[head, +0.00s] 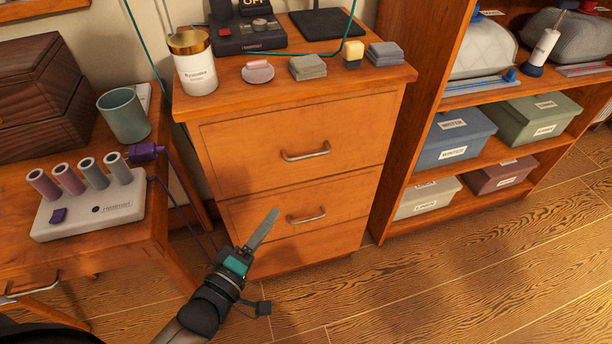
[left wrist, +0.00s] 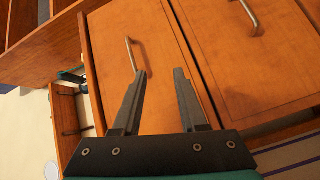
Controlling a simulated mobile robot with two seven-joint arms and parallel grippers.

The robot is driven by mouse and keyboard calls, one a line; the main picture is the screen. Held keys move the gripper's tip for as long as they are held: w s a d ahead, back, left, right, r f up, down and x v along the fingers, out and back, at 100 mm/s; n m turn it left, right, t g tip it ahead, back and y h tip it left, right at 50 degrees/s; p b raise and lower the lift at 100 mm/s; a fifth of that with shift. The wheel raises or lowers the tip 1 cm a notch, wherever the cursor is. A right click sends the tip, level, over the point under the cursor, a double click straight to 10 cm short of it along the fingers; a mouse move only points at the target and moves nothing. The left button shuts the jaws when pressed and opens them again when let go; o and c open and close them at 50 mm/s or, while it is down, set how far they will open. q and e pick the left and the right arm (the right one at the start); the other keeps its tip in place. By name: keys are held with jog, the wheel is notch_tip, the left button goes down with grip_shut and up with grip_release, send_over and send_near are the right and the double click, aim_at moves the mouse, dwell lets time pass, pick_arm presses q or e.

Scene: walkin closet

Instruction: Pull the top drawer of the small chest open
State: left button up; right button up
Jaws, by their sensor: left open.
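The small wooden chest (head: 292,190) stands at the centre of the head view. Its top drawer (head: 250,150) looks shut, with a curved metal handle (head: 306,152) on its front. A lower drawer (head: 345,200) with a similar handle (head: 306,216) is below it and also looks shut. My left gripper (head: 263,229) is in front of the chest's lower part, below and left of the top handle. In the left wrist view the left gripper (left wrist: 156,75) is open and empty, facing drawer fronts. One handle (left wrist: 130,55) is beyond its fingertips, apart from them. My right gripper is out of view.
A jar (head: 194,65), a dark device (head: 247,35) and several small items stand on the chest top. Shelves (head: 400,150) with boxes stand right. The floor (head: 440,275) at front right is clear.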

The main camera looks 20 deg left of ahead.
aim_at(307, 157)
pick_arm(q)
jog(key=shift+n+t+h, duration=0.5)
jog(key=shift+n+t, duration=0.3)
jog(key=shift+t, duration=0.1)
jog(key=shift+s+r+b+x, duration=0.1)
jog(key=shift+r+b+x, duration=0.8)
jog(key=shift+x, duration=1.85)
jog(key=shift+s+r+b+x, duration=0.1)
jog(key=shift+r+b+x, duration=0.2)
jog(key=shift+b+x, duration=1.75)
jog(key=shift+s+r+b+x, duration=0.1)
jog(key=shift+r+b+x, duration=0.45)
jog(key=shift+x, duration=2.85)
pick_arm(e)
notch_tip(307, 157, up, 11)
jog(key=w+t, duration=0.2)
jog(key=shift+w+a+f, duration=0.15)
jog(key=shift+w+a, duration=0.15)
pick_arm(q)
jog(key=shift+d, duration=0.15)
jog(key=shift+c, duration=0.4)
grip_shut()
